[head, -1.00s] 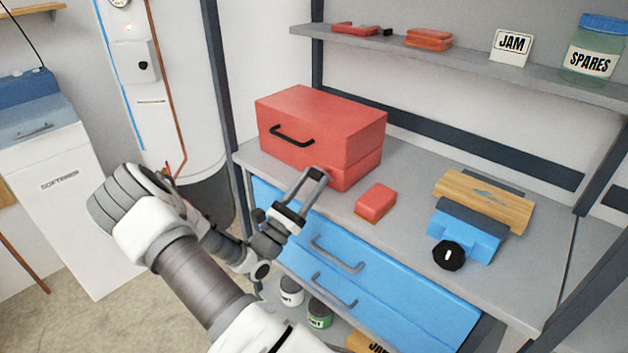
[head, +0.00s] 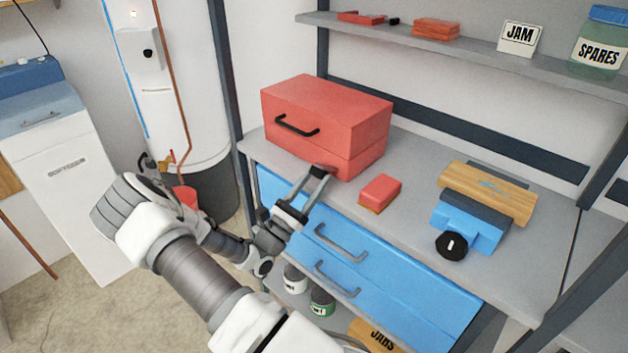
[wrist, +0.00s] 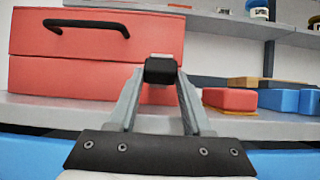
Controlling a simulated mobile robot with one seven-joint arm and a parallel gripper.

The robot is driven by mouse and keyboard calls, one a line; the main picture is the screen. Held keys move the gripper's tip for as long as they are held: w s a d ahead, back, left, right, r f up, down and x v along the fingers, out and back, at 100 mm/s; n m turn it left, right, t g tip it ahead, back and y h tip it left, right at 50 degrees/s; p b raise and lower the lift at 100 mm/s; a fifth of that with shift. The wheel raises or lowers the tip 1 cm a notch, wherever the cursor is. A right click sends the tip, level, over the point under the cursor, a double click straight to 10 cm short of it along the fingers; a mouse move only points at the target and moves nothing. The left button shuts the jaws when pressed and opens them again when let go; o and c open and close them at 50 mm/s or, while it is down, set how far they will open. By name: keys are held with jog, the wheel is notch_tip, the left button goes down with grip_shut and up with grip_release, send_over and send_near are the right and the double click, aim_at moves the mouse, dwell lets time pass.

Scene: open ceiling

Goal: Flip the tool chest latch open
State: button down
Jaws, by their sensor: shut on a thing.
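The red tool chest (head: 325,120) stands on the grey workbench, lid down, with a black handle (head: 297,126) on its front. It also shows in the wrist view (wrist: 70,85), filling the left side. My gripper (head: 322,174) is at the lower right of the chest's front. In the wrist view its fingertips (wrist: 161,70) are shut on a small dark block with a pale top edge, in front of the chest's right part. This looks like the latch (wrist: 160,56), mostly hidden by the fingertips.
A small red box (head: 381,192) lies right of the chest on the workbench (head: 415,215). A blue vise-like tool with a black knob (head: 451,245) and a wooden block (head: 490,190) stand farther right. Blue drawers with handles (head: 341,242) are below. A shelf (head: 460,58) runs above.

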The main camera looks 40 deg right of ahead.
jog(key=shift+d+f, duration=0.1)
jog(key=shift+f, duration=0.2)
jog(key=shift+c, duration=2)
grip_release()
jog(key=shift+d, duration=0.15)
jog(key=shift+o, duration=0.4)
jog(key=shift+r, duration=0.1)
jog(key=v, duration=1.7)
jog(key=shift+a, duration=0.35)
